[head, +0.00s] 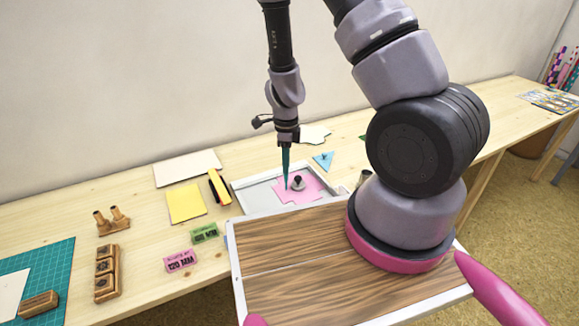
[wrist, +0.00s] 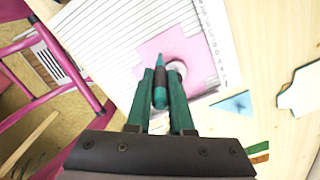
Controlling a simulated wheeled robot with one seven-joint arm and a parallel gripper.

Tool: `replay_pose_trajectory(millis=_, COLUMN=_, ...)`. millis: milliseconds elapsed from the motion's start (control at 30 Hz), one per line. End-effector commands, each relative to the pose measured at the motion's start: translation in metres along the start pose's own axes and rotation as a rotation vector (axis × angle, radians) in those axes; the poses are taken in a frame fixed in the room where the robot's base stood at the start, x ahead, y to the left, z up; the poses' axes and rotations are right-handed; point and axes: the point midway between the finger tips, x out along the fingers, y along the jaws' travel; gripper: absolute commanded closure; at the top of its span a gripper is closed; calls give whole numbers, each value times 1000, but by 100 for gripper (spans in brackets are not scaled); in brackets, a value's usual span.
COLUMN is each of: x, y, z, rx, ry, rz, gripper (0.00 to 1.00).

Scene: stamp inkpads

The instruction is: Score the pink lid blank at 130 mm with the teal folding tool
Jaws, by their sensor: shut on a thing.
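The pink lid blank (head: 287,193) lies flat on the white scoring board (head: 248,197), and it also shows in the wrist view (wrist: 190,47). A small dark round-topped weight (head: 298,183) stands on the blank. My gripper (head: 286,150) is above the blank, pointing down. In the wrist view its green fingers (wrist: 160,103) are shut on the teal folding tool (wrist: 160,68), whose tip points toward the blank. Whether the tip touches the blank I cannot tell. The ruled lines of the board show beside the blank in the wrist view.
A teal triangle (head: 324,160) and pale cut shapes (head: 314,134) lie behind the board. Yellow paper (head: 185,203), a cream sheet (head: 187,168), pink (head: 181,261) and green (head: 204,232) stamps and wooden stamp holders (head: 106,274) lie to the left. My wood-topped base is in front.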

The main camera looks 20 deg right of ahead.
Motion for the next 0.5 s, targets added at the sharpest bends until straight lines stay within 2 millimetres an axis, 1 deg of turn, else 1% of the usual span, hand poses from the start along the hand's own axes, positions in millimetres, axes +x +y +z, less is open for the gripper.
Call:
replay_pose_trajectory(millis=100, x=0, y=-13, z=9, rx=-2, ry=0, rz=-3, gripper=100)
replay_pose_trajectory(millis=433, x=0, y=-44, z=29, rx=-2, ry=1, rz=-2, gripper=100)
replay_pose_trajectory(millis=500, x=0, y=-35, z=23, rx=4, ry=0, rz=2, gripper=100)
